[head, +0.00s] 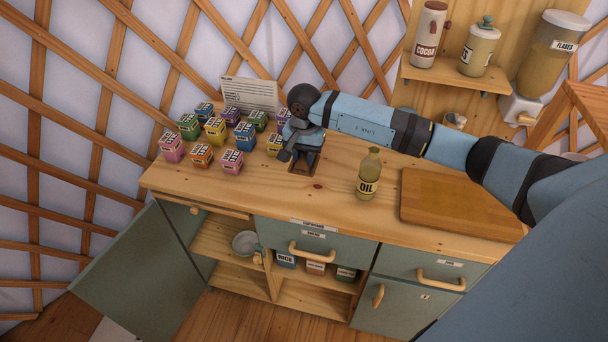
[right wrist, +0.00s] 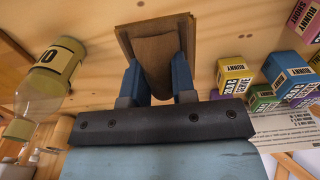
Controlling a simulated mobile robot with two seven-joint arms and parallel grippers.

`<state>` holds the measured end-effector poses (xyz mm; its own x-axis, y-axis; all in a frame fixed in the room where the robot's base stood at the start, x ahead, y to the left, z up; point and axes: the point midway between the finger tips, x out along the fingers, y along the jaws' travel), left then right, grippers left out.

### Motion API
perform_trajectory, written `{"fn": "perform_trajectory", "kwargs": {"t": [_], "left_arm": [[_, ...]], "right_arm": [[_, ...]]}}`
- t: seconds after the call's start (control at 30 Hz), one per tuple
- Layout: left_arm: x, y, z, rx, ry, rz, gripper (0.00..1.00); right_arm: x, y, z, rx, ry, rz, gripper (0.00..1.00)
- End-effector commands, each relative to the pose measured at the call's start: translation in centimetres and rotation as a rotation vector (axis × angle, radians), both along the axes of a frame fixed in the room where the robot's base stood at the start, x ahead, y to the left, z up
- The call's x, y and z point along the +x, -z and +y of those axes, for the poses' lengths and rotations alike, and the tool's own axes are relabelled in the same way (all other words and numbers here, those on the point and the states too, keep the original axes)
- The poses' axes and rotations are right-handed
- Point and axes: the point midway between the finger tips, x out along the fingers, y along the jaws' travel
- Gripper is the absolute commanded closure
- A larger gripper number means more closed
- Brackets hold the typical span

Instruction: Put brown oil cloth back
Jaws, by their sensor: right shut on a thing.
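My right gripper (head: 306,158) points down over the counter, left of the oil bottle. In the right wrist view its two blue fingers (right wrist: 157,66) are shut on the brown oil cloth (right wrist: 158,60), which shows as a brown strip between them. The cloth is at a small wooden holder (right wrist: 125,38) on the counter; the holder also shows in the head view (head: 301,170). I cannot tell whether the cloth rests on it. The oil bottle (head: 369,175) stands upright to the right, and shows in the right wrist view (right wrist: 45,80). My left gripper is out of view.
Several colourful labelled boxes (head: 216,131) stand left of my gripper, before a printed card (head: 248,95). A cutting board (head: 455,205) lies on the right of the counter (head: 330,208). A cabinet door (head: 140,270) stands open at lower left. A jar shelf (head: 456,78) hangs above.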

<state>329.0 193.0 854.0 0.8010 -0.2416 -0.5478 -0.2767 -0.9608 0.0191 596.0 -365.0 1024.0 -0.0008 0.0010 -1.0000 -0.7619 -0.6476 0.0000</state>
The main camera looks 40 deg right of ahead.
Motion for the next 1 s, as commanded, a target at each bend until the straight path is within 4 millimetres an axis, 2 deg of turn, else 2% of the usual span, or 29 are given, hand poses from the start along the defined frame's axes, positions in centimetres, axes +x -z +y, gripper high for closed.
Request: {"fn": "perform_trajectory", "kwargs": {"t": [0.1, 0.37, 0.6, 1.0], "left_arm": [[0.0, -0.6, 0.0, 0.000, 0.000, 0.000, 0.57], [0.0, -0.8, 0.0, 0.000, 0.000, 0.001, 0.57], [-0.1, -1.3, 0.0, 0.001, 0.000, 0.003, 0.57], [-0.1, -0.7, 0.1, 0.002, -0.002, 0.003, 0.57]], "right_arm": [[-0.1, 2.4, 0.1, 0.001, 0.000, 0.003, 0.98], [0.0, 4.6, 0.1, 0.001, -0.002, 0.001, 0.98], [0.0, 7.8, 0.1, 0.002, -0.001, 0.001, 0.98], [0.0, 8.8, 0.0, -0.001, -0.002, -0.001, 0.98]]}}
